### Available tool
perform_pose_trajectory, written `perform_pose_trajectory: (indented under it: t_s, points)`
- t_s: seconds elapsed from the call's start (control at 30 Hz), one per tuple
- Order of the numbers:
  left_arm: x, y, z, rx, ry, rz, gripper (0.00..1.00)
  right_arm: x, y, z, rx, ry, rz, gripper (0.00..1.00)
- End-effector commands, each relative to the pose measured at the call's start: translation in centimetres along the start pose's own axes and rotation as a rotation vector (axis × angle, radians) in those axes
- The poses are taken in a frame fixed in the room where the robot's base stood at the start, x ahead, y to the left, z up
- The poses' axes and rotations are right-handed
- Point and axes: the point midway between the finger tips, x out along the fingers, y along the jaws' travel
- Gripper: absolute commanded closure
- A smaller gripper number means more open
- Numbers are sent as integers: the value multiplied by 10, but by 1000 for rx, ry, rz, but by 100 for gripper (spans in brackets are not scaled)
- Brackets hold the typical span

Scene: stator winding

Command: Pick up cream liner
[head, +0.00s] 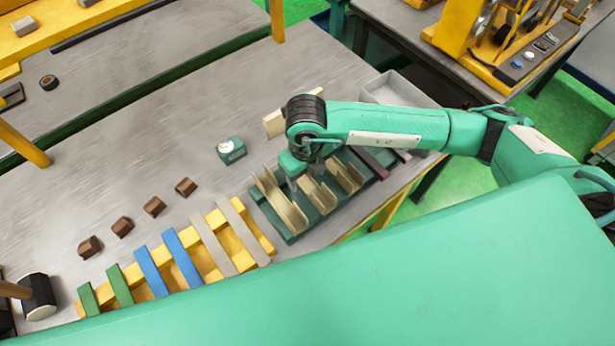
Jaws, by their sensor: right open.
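Several cream liners stand as folded U-shaped channels in a dark green tray (287,236) near the table's front right. The longest cream liner (280,203) is at the tray's left, with shorter ones (319,194) to its right. My right gripper (303,177) points down over the tray's back part, close to the liners' far ends. It is open, and I see nothing held in it. I cannot tell whether its fingers touch a liner. The wrist hides part of the tray's back. My left gripper is out of view.
A yellow rack (262,243) with green, blue and greyish strips lies left of the tray. Several brown blocks (155,206), a teal box with a dial (231,150) and a mallet (38,297) lie nearby. A grey bin (393,90) stands behind my right arm. The table's middle is clear.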

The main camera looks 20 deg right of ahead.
Motion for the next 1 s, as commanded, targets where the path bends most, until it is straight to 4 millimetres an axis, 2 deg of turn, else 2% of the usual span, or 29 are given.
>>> perform_pose_trajectory:
  t_s: [0.13, 0.37, 0.57, 1.0]
  points:
    - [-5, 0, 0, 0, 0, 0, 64, 13, 0, 0, 0, 0, 0, 41]
    - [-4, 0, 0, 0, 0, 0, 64, 15, 0, 0, -1, 0, 0, 41]
    - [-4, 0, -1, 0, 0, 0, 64, 15, 0, 0, -1, 0, 0, 78]
    - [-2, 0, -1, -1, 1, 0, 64, 10, 0, 0, -1, -2, 1, 80]
